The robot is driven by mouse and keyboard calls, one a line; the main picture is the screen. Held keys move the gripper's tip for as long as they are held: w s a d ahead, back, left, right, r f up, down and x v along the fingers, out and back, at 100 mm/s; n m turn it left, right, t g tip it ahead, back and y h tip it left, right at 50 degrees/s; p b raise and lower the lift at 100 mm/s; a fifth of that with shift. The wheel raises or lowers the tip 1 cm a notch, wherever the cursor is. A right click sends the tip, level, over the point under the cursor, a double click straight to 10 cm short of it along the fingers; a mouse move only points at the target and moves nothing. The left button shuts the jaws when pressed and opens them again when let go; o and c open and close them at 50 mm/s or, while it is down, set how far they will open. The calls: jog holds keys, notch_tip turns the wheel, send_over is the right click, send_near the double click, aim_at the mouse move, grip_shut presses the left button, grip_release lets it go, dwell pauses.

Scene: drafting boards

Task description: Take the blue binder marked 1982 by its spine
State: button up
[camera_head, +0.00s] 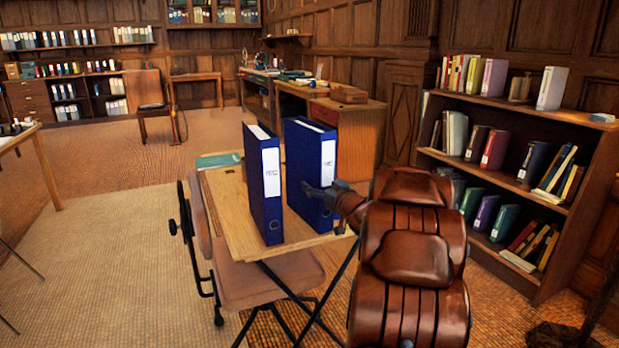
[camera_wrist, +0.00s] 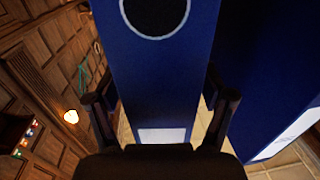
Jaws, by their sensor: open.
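Two blue binders stand upright on a small wooden board. The left binder (camera_head: 265,198) has a white spine label whose small digits I cannot read for sure. The right binder (camera_head: 303,161) also has a white label with small, unclear digits. My gripper (camera_head: 323,193) is at the lower spine of the right binder in the head view and hides part of it. In the wrist view my open gripper (camera_wrist: 162,112) has one finger on each side of a binder spine (camera_wrist: 158,80), with a round dark finger hole and a white label. Contact is not clear.
The other binder (camera_wrist: 268,90) stands close on the right in the wrist view. The wooden board (camera_head: 222,205) also holds a green book (camera_head: 218,160). A padded chair (camera_head: 262,281) stands beside the board. A bookcase (camera_head: 540,207) stands at the right; open floor lies left.

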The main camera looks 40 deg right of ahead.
jog(key=shift+x, duration=0.8)
jog(key=shift+c, duration=0.4)
grip_shut()
